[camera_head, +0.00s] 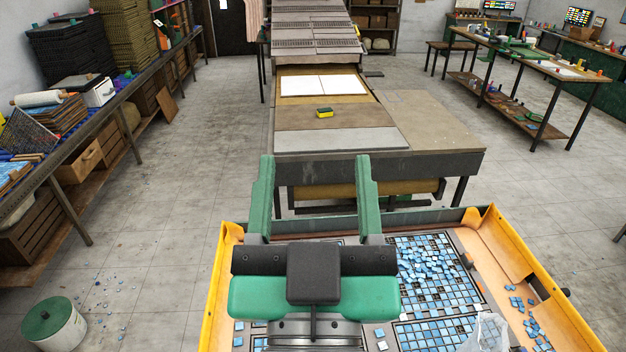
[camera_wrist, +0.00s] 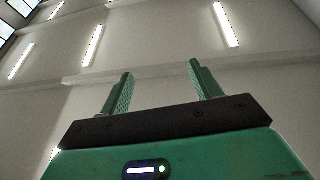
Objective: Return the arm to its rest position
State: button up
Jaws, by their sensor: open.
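My gripper (camera_head: 314,185) is in the lower middle of the head view, its two green fingers wide apart with nothing between them. It sits in front of the mosaic tray, hiding part of it. In the wrist view my gripper (camera_wrist: 160,92) is also open and empty. Its fingers stand against a pale ceiling, so the wrist camera faces upward.
A yellow-sided tray (camera_head: 545,285) with blue tiles in black grids (camera_head: 430,270) lies below my gripper. A side table (camera_head: 60,170) is left, a green-lidded bucket (camera_head: 52,325) lower left.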

jog(key=s+r+t, duration=0.2)
jog(key=s+r, duration=0.2)
jog(key=s, duration=0.1)
jog(key=shift+r, duration=0.25)
notch_tip(320, 180, up, 13)
jog(key=p, duration=1.3)
jog(key=shift+a+r, duration=0.15)
jog(key=shift+r, duration=0.05)
jog(key=shift+w, duration=0.1)
